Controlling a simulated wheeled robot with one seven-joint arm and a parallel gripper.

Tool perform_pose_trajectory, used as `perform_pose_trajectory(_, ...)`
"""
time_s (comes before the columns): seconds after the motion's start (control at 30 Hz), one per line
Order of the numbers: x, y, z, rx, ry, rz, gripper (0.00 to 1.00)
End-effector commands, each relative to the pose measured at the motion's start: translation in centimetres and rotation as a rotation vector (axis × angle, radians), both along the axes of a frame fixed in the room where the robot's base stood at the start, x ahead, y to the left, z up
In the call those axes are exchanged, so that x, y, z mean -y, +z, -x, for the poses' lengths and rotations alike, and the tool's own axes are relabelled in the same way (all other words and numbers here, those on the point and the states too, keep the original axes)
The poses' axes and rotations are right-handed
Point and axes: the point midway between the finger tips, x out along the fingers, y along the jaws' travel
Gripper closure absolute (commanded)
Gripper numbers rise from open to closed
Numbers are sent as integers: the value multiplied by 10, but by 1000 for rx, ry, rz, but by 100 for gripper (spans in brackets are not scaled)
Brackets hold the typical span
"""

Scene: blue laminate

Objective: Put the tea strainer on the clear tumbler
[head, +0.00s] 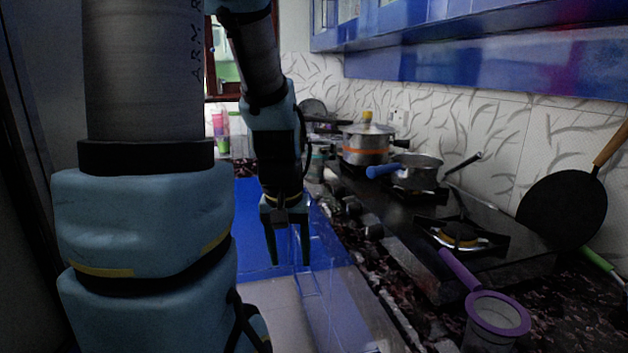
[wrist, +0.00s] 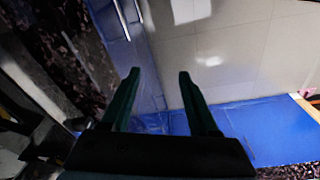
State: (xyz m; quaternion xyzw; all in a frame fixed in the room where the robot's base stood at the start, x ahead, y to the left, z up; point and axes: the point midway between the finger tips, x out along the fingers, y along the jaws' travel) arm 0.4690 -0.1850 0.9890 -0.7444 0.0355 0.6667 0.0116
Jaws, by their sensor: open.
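The tea strainer (head: 497,312) has a purple rim and a long purple handle that points up and left toward the stove edge. It is at the lower right of the head view. Its round rim appears to sit over the mouth of a clear tumbler (head: 484,338), whose lower part is cut off by the picture edge. My gripper (head: 289,258) is open and empty, pointing down over the floor in front of the counter, well left of the strainer. In the wrist view my gripper (wrist: 159,75) has its two fingers apart with nothing between them. Neither strainer nor tumbler shows there.
A black stove (head: 460,215) runs along the dark speckled counter. On it stand a pot with an orange band (head: 366,147) and a saucepan with a blue handle (head: 415,172). A black pan (head: 563,207) leans on the wall. Blue cabinets (head: 480,55) hang above.

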Motion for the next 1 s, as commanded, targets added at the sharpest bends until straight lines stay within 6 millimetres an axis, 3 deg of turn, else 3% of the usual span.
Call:
perform_pose_trajectory(0.03,-11,-2,5,14,-8,-10,39)
perform_pose_trajectory(0.17,-23,-5,10,31,-30,-25,39)
perform_pose_trajectory(1.0,-22,-5,10,31,-31,-24,39)
